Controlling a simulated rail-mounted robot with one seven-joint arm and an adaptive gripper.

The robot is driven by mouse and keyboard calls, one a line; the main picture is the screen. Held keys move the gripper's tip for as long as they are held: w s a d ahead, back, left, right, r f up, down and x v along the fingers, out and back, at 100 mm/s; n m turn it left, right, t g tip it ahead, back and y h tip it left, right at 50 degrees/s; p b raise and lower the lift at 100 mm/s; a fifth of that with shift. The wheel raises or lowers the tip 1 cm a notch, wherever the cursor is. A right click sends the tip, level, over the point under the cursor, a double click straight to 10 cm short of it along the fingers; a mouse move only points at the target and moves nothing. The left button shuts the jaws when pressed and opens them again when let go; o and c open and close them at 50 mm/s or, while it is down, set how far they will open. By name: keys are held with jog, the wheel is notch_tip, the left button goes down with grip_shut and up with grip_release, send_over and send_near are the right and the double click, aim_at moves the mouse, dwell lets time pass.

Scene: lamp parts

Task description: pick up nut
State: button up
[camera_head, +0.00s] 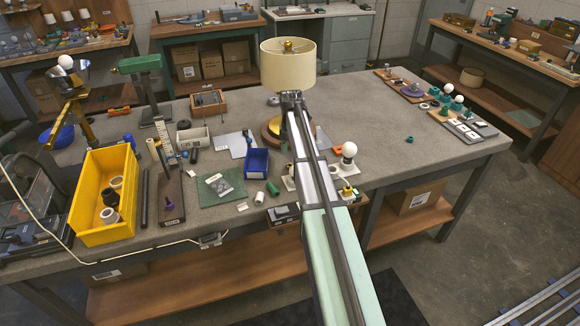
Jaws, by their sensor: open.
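My gripper (291,96) is at the end of my outstretched arm, just below the cream lampshade (278,68) in the picture; its fingers are small and partly lost against the parts behind. The shade has a brass fitting (288,46) at its top. A round wooden lamp base with a brass plate (270,131) is partly behind my arm. I cannot single out the nut for certain. A small dark green piece (410,139) lies alone on the grey bench top, right of my arm. Whether my gripper touches the shade cannot be told.
The grey bench (350,105) is mostly clear right of my arm. At left are a yellow bin (90,225), a blue bin (257,163) and a green mat (221,188). A white bulb (349,149) stands close right of my arm. Boards with small parts (405,87) lie at the right.

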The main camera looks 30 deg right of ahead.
aim_at(290, 167)
jog(key=shift+f+p, duration=1)
jog(key=shift+f, duration=1.45)
jog(key=c, duration=1.1)
